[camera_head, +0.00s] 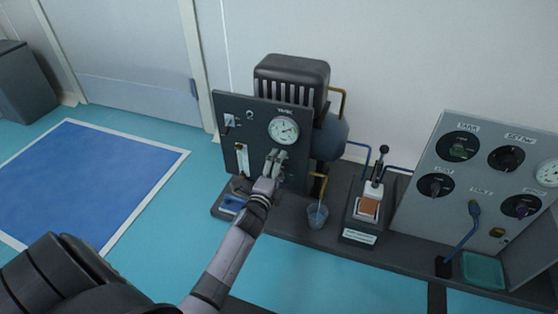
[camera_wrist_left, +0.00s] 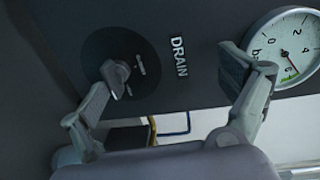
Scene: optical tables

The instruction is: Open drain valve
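The drain valve is a small grey knob (camera_wrist_left: 115,74) on a round black plate, with the label DRAIN (camera_wrist_left: 179,57) beside it, in the left wrist view. My left gripper (camera_wrist_left: 170,76) is open, with its fingers spread wide. The left finger's tip overlaps the knob's lower edge; I cannot tell whether they touch. The other finger is well to the right, in front of the pressure gauge (camera_wrist_left: 286,47). In the head view my left gripper (camera_head: 276,160) is at the dark panel (camera_head: 229,105), below the gauge, and hides the knob. My right gripper is not in view.
A clear cup (camera_head: 317,216) stands under a brass pipe right of the panel. Further right are a small lever stand (camera_head: 368,207) and a grey panel (camera_head: 457,182) with several dials. A blue-handled item (camera_head: 233,203) lies at the panel's foot.

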